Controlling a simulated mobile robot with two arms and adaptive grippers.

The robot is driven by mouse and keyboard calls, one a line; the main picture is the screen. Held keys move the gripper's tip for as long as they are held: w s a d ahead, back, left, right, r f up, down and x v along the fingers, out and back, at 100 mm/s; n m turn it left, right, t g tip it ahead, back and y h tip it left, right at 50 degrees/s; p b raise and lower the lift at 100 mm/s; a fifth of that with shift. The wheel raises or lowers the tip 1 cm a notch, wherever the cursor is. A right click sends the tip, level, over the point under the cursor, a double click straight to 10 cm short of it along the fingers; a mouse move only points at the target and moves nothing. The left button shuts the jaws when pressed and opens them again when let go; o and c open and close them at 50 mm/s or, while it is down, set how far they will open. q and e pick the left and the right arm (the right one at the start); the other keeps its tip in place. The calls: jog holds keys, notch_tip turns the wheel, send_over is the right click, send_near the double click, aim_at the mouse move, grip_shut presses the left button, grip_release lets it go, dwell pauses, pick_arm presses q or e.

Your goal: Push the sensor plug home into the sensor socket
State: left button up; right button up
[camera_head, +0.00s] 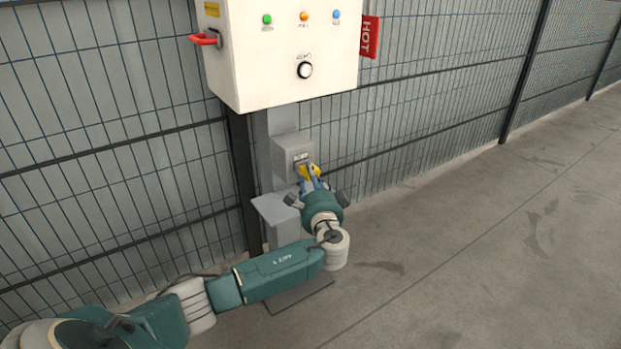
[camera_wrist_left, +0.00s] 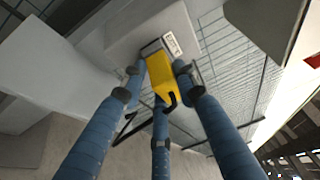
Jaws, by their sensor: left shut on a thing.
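The yellow sensor plug (camera_head: 311,171) is at the front of the grey socket box on the post in the head view. My left gripper (camera_head: 310,180) is shut on the plug. In the left wrist view the blue fingers of the left gripper (camera_wrist_left: 158,85) close around the yellow plug (camera_wrist_left: 160,74), with a black cable end at its near side. The plug's far end meets the sensor socket (camera_wrist_left: 152,47) beside a small white label. How deep it sits in the socket cannot be told. My right gripper is not in view.
A grey shelf (camera_head: 277,210) is just below left. Mesh fence stands behind; the floor at right is clear.

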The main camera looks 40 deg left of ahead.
pick_arm(q)
jog(key=o, duration=1.3)
jog(key=shift+a, duration=0.15)
jog(key=shift+s+d, duration=0.2)
jog(key=shift+d, duration=0.1)
jog(key=v, duration=1.1)
jog(key=shift+s, duration=0.1)
